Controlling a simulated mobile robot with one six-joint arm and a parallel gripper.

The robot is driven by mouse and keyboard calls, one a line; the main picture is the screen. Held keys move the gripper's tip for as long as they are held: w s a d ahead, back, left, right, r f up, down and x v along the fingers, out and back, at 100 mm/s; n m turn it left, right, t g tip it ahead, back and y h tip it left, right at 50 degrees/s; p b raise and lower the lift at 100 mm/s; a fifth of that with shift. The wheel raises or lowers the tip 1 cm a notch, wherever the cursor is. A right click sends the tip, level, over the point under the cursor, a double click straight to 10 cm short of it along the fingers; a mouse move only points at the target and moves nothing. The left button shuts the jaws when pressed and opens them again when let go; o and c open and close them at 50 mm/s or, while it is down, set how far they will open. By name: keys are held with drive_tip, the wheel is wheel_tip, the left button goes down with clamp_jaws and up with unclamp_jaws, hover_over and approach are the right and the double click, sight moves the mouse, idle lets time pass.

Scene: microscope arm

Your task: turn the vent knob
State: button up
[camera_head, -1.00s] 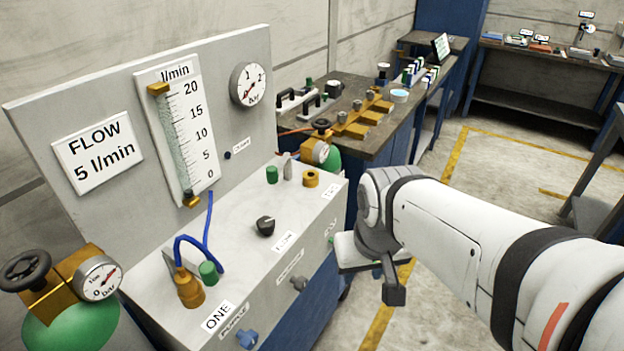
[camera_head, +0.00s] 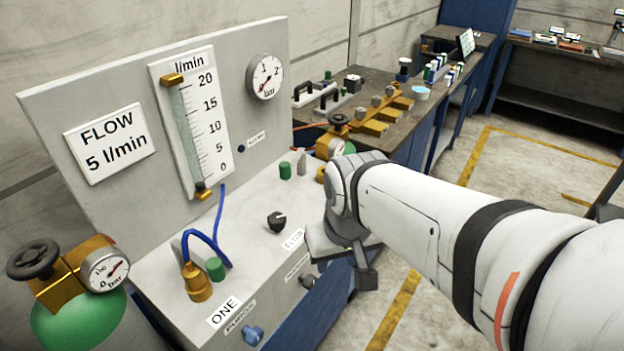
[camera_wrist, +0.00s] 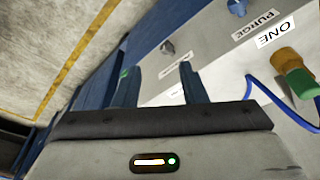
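A small grey knob (camera_head: 307,281) sits on the front face of the grey flow box. It also shows in the wrist view (camera_wrist: 168,47), beyond and between the fingertips. Its label is too blurred to read, so I cannot tell whether it is the vent knob. A blue knob (camera_head: 253,335) marked PURGE is to its left in the head view. A black pointer knob (camera_head: 277,221) is on the box's top. My gripper (camera_wrist: 160,68) is open, its two dark fingers apart with nothing between them. In the head view my gripper (camera_head: 345,262) is at the box's right front, partly hiding that face.
The upright panel carries a flow scale (camera_head: 190,125) and a round gauge (camera_head: 265,77). A blue hose (camera_head: 207,240) rises from a brass fitting on the box. A green cylinder (camera_head: 85,315) with handwheel stands at the left. Floor to the right is open.

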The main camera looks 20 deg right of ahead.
drive_tip(key=shift+o, duration=0.8)
drive_tip(key=shift+f, duration=0.4)
drive_tip(key=shift+o, duration=1.1)
wheel_tip(320, 180, down, 8)
drive_tip(key=w+a+m+g+y+b, duration=0.1)
drive_tip(key=m+g+y+b, duration=0.1)
drive_tip(key=b, duration=0.5)
drive_tip(key=shift+w+f+m+y, duration=0.25)
drive_tip(key=shift+w+m+y, duration=0.05)
drive_tip(key=shift+m+y, duration=0.2)
drive_tip(key=w+d+f+m+t+y+b, duration=0.3)
drive_tip(key=w+d+f+m+y+b, duration=0.15)
drive_tip(key=w+f+b, duration=0.3)
drive_tip(key=w+d+f+m+t+y+b, duration=0.2)
drive_tip(key=w+d+f+m+y+b, duration=0.1)
drive_tip(key=w+f+m+y+b, duration=0.4)
drive_tip(key=w+d+f+m+t+h+b, duration=0.2)
drive_tip(key=d+f+t+b, duration=0.2)
drive_tip(key=d, duration=0.3)
drive_tip(key=w+d+f+m+t+h+b, duration=0.1)
drive_tip(key=w+d+f+m+t+b, duration=0.25)
drive_tip(key=d, duration=0.35)
drive_tip(key=shift+n+t, duration=0.4)
drive_tip(key=shift+t, duration=0.05)
drive_tip(key=x, duration=0.4)
drive_tip(key=b+x, duration=0.1)
drive_tip(key=x, duration=0.1)
drive_tip(key=shift+a+f, duration=0.2)
drive_tip(key=shift+a, duration=0.4)
drive_tip(key=c, duration=1)
